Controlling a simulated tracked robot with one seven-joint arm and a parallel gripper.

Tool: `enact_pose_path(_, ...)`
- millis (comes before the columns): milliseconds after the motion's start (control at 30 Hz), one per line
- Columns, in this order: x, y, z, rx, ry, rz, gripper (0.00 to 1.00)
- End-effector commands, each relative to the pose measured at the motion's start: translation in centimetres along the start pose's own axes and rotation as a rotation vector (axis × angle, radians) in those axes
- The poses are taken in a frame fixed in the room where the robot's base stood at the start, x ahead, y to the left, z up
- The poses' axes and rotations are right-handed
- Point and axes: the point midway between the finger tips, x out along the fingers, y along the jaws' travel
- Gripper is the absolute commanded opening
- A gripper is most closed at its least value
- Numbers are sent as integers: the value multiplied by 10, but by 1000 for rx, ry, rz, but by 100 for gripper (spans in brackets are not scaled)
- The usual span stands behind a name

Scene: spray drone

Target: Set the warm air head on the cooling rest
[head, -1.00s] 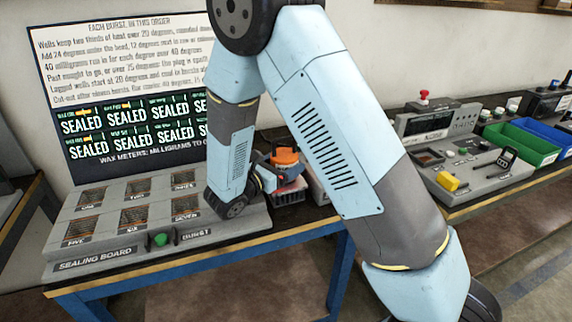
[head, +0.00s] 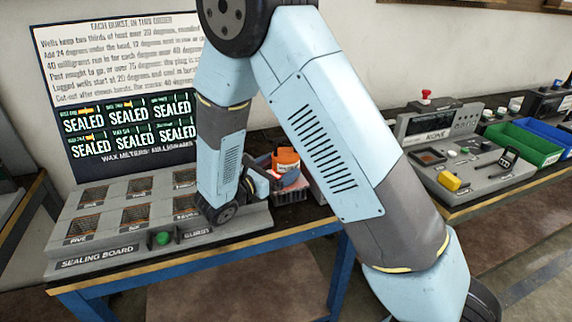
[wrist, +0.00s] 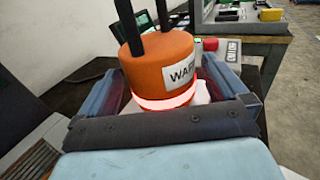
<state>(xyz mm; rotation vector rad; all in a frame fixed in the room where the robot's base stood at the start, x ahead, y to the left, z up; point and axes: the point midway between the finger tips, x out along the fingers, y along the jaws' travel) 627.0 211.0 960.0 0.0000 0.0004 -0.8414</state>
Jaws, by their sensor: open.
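The warm air head (head: 287,160) is an orange cylinder with a white label, upright over a low grey slatted holder (head: 292,196), which may be the cooling rest. In the wrist view the head (wrist: 160,66) shows two dark posts on top and a glowing red band near its bottom. My gripper (head: 258,184) is beside the head, on its left in the head view. In the wrist view my gripper (wrist: 165,72) is open, with one jaw on each side of the head. The head's underside is hidden, so its contact with the holder cannot be told.
The sealing board (head: 130,215) lies left of my gripper, with a green button at its front. A wall panel (head: 120,90) shows several SEALED readouts. A grey console (head: 440,125), a green bin (head: 525,145) and a blue bin (head: 550,135) stand to the right.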

Motion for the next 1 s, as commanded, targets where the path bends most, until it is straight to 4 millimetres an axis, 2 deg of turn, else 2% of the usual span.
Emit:
enact_pose_path(200,-44,1,0,0,1,4,100)
enact_pose_path(433,-77,1,-1,0,1,1,100)
enact_pose_path(633,-88,0,0,-1,0,-1,100)
enact_pose_path(1000,-87,-1,1,2,2,-5,100)
